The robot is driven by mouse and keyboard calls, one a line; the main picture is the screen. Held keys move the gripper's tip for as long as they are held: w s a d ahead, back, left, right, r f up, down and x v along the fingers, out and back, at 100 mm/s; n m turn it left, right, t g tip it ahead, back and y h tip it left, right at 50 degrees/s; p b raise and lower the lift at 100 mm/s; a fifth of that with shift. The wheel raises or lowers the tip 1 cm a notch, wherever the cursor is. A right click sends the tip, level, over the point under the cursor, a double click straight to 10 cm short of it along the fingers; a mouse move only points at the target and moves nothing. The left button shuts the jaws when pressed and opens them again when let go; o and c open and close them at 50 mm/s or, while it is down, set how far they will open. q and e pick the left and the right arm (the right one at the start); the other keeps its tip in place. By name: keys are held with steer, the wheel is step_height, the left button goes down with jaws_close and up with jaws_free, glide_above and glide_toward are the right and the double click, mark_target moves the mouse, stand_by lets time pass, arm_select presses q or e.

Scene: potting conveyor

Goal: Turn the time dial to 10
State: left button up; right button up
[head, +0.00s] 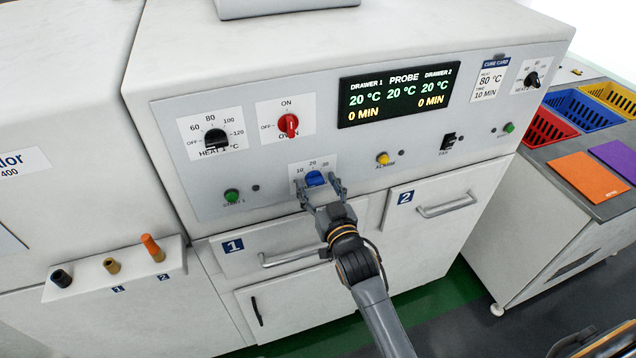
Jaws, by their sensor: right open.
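The time dial is a small blue knob (314,178) on a white scale plate (299,171) low on the oven's front panel. My right gripper (319,188) is open, with one finger at the left and one at the right of the blue knob. I cannot tell whether the fingers touch it. My left gripper is not in view.
The display (398,93) reads 20 °C and 0 MIN for both drawers. A cure card (490,80) reads 80 °C, 10 MIN. A black heat knob (215,138), red oven knob (288,124) and green button (232,195) are nearby. Drawer handles (292,258) protrude below.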

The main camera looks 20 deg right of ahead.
steer(key=c, duration=1.2)
steer(key=shift+o, duration=0.2)
steer(key=shift+m, duration=0.3)
steer(key=m+p, duration=0.1)
steer(key=m, duration=0.2)
steer(key=shift+d+m, duration=0.1)
steer(key=shift+m, duration=0.3)
steer(key=m+p, duration=0.1)
steer(key=m, duration=0.3)
steer(key=shift+m, duration=0.3)
